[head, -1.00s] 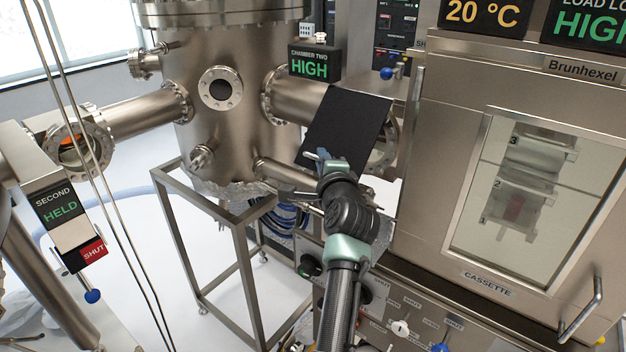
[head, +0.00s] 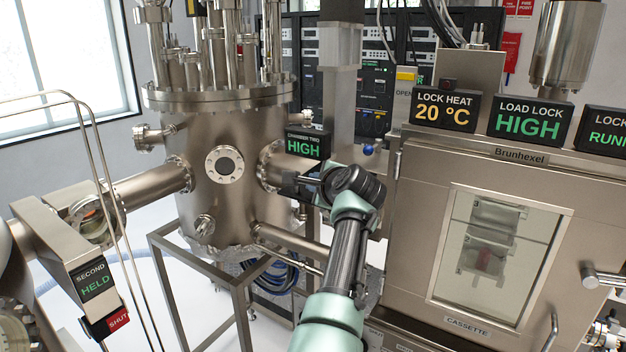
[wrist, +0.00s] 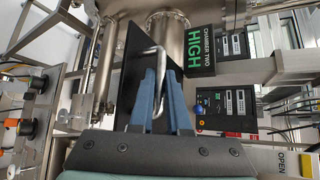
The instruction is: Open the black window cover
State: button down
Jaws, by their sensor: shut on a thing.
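The black window cover (wrist: 130,72) is a flat dark panel, standing tilted just left of my fingers in the wrist view. Its bent metal handle (wrist: 158,52) passes between my fingers. My gripper (wrist: 160,78) is shut on this handle. In the head view my gripper (head: 312,182) is just below the CHAMBER TWO display, in front of the metal tube. Only a small dark part of the cover (head: 298,188) shows there; my wrist and arm hide the rest. The window behind the cover cannot be made out.
The steel chamber (head: 215,130) stands at left behind a metal frame (head: 190,265). The CHAMBER TWO display (head: 304,144) is close above my gripper. The load lock cabinet (head: 410,220) with its glass door is close at right of my arm. Blue hoses hang below.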

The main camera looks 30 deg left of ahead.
jog(key=shift+w+d+r+p, duration=0.2)
jog(key=shift+r+p, duration=0.1)
jog(key=shift+r, duration=0.25)
jog(key=c, duration=1.1)
grip_release()
jog(key=shift+w+f, duration=0.1)
jog(key=shift+f, duration=0.05)
jog(key=shift+o, duration=1.1)
jog(key=shift+w+a+f, duration=0.1)
jog(key=shift+w+f, duration=0.05)
jog(key=shift+s, duration=0.25)
jog(key=shift+s+d+b, duration=0.3)
jog(key=shift+d+b, duration=0.2)
jog(key=shift+b, duration=0.25)
jog(key=b+v, duration=0.6)
jog(key=v, duration=0.5)
jog(key=shift+d+r, duration=0.2)
jog(key=shift+r, duration=0.3)
